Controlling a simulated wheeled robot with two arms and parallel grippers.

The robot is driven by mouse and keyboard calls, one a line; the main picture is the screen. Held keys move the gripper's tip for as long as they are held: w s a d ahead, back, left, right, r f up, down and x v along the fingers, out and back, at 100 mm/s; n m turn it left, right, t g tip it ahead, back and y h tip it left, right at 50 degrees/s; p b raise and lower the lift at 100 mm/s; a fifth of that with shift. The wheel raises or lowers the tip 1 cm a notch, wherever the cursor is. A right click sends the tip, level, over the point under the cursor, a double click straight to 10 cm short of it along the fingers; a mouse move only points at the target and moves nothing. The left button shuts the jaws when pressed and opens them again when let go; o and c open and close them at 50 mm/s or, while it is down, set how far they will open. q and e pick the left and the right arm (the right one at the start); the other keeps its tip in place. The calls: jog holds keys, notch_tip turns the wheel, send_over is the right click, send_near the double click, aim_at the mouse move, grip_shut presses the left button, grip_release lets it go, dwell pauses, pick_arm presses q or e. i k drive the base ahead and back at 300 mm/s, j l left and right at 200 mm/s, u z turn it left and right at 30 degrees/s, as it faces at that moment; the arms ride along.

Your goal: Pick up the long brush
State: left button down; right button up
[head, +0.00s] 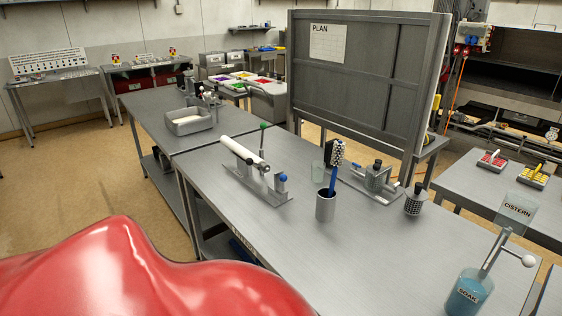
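A brush with a long blue handle (332,181) and a dark bristled head (336,153) stands upright, slightly tilted, in a grey metal cup (325,207). I take it to be the long brush. The cup stands on the grey metal table, right of its middle. The lower end of the handle is hidden inside the cup. Neither of my grippers shows in the head view, so I cannot see where they are relative to the brush.
A stand with a white roller (238,150) is left of the cup. A perforated pot (415,199) is to the right. The front table area is clear.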

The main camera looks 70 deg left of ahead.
aim_at(337, 159)
jog(key=u, duration=1.7)
jog(key=i+j, duration=0.2)
jog(key=i+j+z, duration=0.3)
jog(key=j+z, duration=0.65)
jog(key=j, duration=0.25)
jog(key=z, duration=0.75)
jog(key=i+j, duration=0.05)
